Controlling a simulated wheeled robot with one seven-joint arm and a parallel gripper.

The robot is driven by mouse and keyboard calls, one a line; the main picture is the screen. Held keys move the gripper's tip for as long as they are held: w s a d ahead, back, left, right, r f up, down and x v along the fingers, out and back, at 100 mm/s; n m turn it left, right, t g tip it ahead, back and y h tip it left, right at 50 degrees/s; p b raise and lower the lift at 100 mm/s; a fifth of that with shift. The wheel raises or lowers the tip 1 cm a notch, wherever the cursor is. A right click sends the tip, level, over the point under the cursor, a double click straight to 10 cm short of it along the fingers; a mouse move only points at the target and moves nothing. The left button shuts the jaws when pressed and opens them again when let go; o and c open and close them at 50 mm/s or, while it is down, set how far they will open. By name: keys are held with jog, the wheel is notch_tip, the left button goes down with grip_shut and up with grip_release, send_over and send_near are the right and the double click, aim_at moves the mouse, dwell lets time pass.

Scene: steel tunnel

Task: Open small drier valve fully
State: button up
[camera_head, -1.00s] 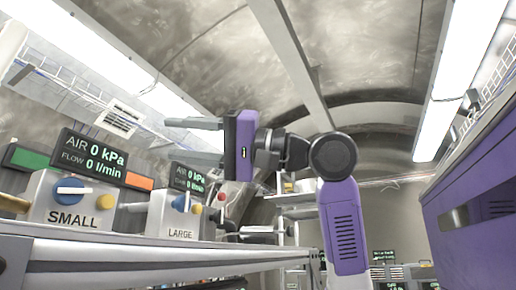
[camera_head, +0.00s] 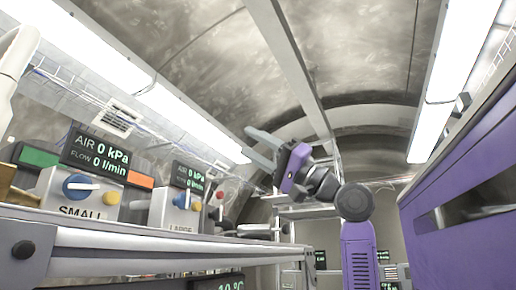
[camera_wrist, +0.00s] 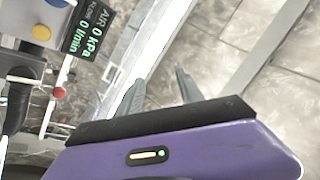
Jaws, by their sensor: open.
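The small drier (camera_head: 66,192) is a light grey box labelled SMALL on the shelf at the left in the head view. Its blue valve knob (camera_head: 77,187) has a white handle that lies roughly level, pointing right. My gripper (camera_head: 256,146) is purple with grey fingers. It is raised in mid-air, tilted, to the right of the small drier and apart from it. Its fingers are apart and empty. In the wrist view the fingers (camera_wrist: 158,92) point up toward the wall and ceiling, with nothing between them. The small valve is not recognisable in the wrist view.
The large drier (camera_head: 176,211) with its own blue knob stands right of the small one. Displays reading 0 kPa (camera_head: 95,157) are above the driers. A metal rail (camera_head: 150,240) runs along the shelf front. A purple cabinet (camera_head: 460,200) is at the right.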

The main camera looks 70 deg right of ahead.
jog(key=shift+s+d+t+h, duration=0.3)
jog(key=shift+s+d+h, duration=0.25)
jog(key=shift+d, duration=0.35)
jog(key=o, duration=0.3)
jog(key=shift+m, duration=0.3)
